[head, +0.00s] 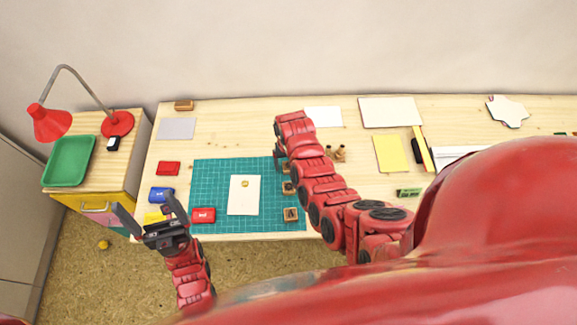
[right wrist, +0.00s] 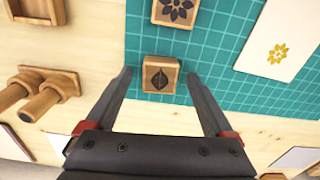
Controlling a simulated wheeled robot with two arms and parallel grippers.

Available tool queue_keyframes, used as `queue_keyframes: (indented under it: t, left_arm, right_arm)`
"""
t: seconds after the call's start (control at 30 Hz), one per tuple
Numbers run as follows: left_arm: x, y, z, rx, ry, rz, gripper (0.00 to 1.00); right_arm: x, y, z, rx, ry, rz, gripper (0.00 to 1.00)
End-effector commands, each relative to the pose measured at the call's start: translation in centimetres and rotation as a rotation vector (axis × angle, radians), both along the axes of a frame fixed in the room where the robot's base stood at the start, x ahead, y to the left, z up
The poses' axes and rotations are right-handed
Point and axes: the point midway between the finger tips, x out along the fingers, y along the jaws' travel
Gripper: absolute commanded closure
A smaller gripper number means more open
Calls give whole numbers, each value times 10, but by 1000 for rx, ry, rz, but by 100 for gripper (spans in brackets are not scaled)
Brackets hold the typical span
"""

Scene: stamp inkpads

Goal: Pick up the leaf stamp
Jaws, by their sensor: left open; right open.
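The leaf stamp (right wrist: 160,77) is a small wooden block with a dark leaf on its upper face, lying on the green cutting mat (right wrist: 222,42) near its edge. In the right wrist view it sits between the open fingertips of my right gripper (right wrist: 159,88), with a gap on each side. How high the tips are above it I cannot tell. In the head view my right gripper (head: 279,160) is mostly hidden by its own arm, and the leaf stamp (head: 286,168) only partly shows beside it. My left gripper (head: 147,217) is open and empty at the table's front left.
A flower stamp (right wrist: 175,11) lies close to the leaf stamp. Another stamp (head: 290,214) is nearer the front edge. A white card (head: 236,203) with a yellow print and a red inkpad (head: 203,215) lie on the mat. Wooden handled stamps (head: 338,153) stand right of my arm.

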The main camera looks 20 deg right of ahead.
Motion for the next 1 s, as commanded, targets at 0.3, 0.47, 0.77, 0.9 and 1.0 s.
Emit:
queue_keyframes:
  t: [0.3,0.47,0.77,0.9,1.0]
  left_arm:
    - [0,0,0,0,0,0,6]
    - [0,0,0,0,0,0,6]
    - [0,0,0,0,0,0,6]
    - [0,0,-1,0,0,0,6]
    - [0,0,-3,0,0,0,6]
  right_arm:
    - [0,0,0,0,0,0,47]
    - [0,0,0,0,0,0,76]
    - [0,0,0,0,0,0,100]
    - [0,0,1,0,-1,0,100]
    - [1,0,3,0,-2,0,100]
